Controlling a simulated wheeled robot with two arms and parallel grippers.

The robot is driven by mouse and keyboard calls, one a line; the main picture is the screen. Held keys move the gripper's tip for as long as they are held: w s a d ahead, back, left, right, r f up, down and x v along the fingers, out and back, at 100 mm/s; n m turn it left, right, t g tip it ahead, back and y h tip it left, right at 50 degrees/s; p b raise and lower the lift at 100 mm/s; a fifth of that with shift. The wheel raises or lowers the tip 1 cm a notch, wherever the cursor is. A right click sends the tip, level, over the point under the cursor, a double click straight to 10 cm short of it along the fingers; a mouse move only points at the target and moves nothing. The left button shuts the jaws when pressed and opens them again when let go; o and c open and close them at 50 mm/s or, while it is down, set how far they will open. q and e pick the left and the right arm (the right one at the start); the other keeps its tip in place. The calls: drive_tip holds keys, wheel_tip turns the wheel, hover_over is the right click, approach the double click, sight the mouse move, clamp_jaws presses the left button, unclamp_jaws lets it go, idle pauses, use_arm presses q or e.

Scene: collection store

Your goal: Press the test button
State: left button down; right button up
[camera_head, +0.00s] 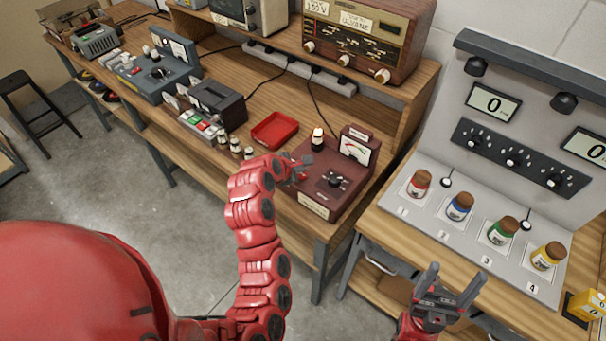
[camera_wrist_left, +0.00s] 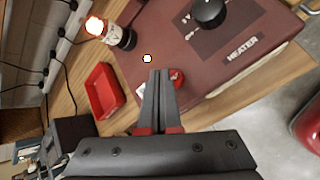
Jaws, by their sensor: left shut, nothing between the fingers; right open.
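A maroon tester (camera_head: 318,200) with a meter (camera_head: 355,149) and a black knob (camera_head: 336,181) stands on the wooden bench. In the left wrist view its panel (camera_wrist_left: 225,75) shows a "HEATER" label, a glowing tube (camera_wrist_left: 110,32) in a socket, a small bright round spot (camera_wrist_left: 147,58) and a red button (camera_wrist_left: 177,77). My left gripper (camera_head: 303,167) is shut and empty over the tester. In the left wrist view its fingertips (camera_wrist_left: 161,72) are right beside the red button and partly cover it; I cannot tell whether they touch. My right gripper (camera_head: 446,285) is open and empty.
A red tray (camera_head: 275,130) and small tubes (camera_head: 235,146) sit left of the tester. A wooden radio (camera_head: 365,35) stands on the shelf behind. At the right, a grey stand (camera_head: 480,225) holds several capped bottles under two displays reading 0.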

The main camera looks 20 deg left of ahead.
sight(300, 177)
idle(0.4)
use_arm(q)
drive_tip(key=shift+f, duration=0.4)
drive_tip(key=shift+f+b, duration=0.35)
drive_tip(key=shift+f, duration=0.1)
idle(0.5)
idle(0.3)
drive_tip(key=shift+r+p, duration=0.55)
drive_tip(key=shift+r, duration=0.3)
drive_tip(key=shift+r, duration=0.15)
drive_tip(key=shift+r+p, duration=1.55)
drive_tip(key=shift+r, duration=0.85)
